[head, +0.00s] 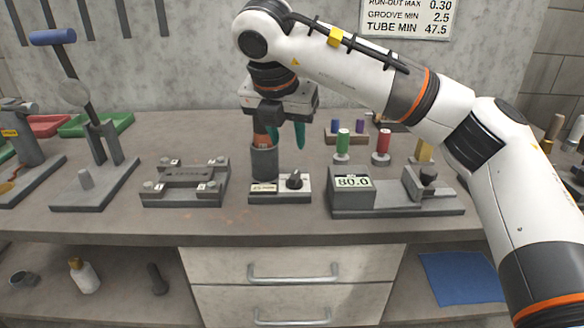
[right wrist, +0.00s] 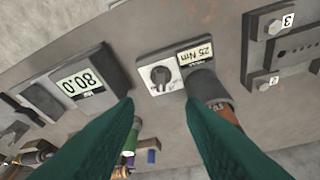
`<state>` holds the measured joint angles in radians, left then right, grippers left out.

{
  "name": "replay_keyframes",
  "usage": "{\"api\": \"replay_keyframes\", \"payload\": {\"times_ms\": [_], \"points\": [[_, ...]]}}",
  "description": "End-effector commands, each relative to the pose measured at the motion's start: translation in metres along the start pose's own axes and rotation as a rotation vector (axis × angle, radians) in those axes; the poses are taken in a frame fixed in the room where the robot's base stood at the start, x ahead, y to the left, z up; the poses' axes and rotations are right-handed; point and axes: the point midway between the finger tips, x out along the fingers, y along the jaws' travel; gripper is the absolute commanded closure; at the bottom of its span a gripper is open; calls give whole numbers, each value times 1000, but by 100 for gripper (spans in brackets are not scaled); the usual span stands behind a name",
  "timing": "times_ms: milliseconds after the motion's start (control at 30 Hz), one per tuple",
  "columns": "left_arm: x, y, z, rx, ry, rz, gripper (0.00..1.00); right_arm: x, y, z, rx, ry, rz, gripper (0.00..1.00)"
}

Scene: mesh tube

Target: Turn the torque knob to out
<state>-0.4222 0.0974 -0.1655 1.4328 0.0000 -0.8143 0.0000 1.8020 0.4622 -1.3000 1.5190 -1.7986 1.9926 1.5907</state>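The torque knob (head: 294,181) is a small black knob on a pale plate, at the right end of a low grey block (head: 280,198). Beside it are a "25 Nm" label (right wrist: 195,54) and a grey cylindrical holder (head: 264,162) with an orange-brown tool upright in it. My right gripper (head: 287,146), with green fingers, points down above and behind the block. It is open and empty. In the right wrist view the knob (right wrist: 161,75) shows between and beyond the fingertips, apart from them. I cannot read its setting. My left gripper is not in view.
Coloured spools (head: 343,146) stand behind. Bare bench lies in front.

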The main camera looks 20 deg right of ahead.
Motion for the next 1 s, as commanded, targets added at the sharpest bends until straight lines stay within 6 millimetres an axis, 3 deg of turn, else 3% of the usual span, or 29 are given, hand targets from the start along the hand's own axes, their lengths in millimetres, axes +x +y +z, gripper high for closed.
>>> {"api": "replay_keyframes", "payload": {"times_ms": [300,500,700,967,1000], "points": [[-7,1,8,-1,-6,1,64,65,0,2,-3,-6,1,64],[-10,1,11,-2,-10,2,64,94,-1,2,-6,-6,-2,64],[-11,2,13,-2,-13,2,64,106,-1,2,-6,-5,-4,64],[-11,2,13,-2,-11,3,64,107,-1,2,-6,-5,-4,64],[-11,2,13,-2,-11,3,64,106,-1,2,-6,-5,-4,70]]}}
